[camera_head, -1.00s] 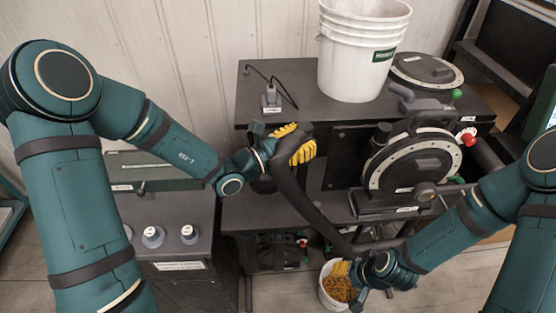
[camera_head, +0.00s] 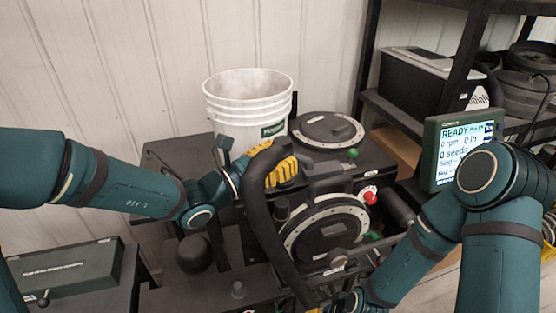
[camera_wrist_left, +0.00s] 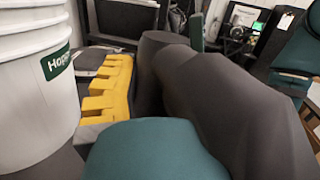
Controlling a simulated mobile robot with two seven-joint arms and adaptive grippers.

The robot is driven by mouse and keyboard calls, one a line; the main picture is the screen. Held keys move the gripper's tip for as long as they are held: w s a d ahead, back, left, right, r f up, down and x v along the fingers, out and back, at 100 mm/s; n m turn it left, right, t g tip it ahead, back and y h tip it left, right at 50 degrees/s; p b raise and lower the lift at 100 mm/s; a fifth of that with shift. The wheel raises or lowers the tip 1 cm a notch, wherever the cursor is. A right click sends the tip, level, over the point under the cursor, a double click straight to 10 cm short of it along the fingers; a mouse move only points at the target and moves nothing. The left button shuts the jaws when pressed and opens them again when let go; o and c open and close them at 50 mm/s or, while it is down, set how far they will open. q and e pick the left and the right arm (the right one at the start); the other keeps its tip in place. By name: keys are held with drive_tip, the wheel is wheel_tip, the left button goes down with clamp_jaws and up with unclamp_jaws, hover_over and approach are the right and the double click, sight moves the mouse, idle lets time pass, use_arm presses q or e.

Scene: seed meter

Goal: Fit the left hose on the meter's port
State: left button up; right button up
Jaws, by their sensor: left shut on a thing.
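The dark grey hose (camera_head: 262,222) runs from my left gripper (camera_head: 272,168) down to the bottom edge of the head view. My left gripper's yellow fingers are shut on its upper part, above and left of the round seed meter (camera_head: 327,236). In the left wrist view the thick hose (camera_wrist_left: 225,95) fills the right side, beside a yellow finger (camera_wrist_left: 110,90). The hose passes in front of the meter's left side. I cannot pick out the port clearly. My right gripper (camera_head: 330,308) is at the bottom edge near the hose, mostly cut off; its fingers are unclear.
A white bucket (camera_head: 246,112) stands just behind my left gripper and shows close in the left wrist view (camera_wrist_left: 35,85). A second round disc unit (camera_head: 327,130) lies on the bench top. A lit screen (camera_head: 462,148) and a shelf stand at right.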

sight(279, 203)
use_arm(q)
drive_tip(key=shift+f+b, duration=0.7)
drive_tip(key=shift+f, duration=0.6)
drive_tip(key=shift+f+b, duration=1)
drive_tip(key=shift+f, duration=0.35)
drive_tip(key=shift+f+b, duration=1.75)
drive_tip(key=shift+f, duration=0.2)
drive_tip(key=shift+f+b, duration=0.45)
drive_tip(key=shift+b, duration=0.05)
drive_tip(key=o, duration=1.3)
drive_tip(key=shift+a, duration=0.1)
drive_tip(key=v, duration=1.2)
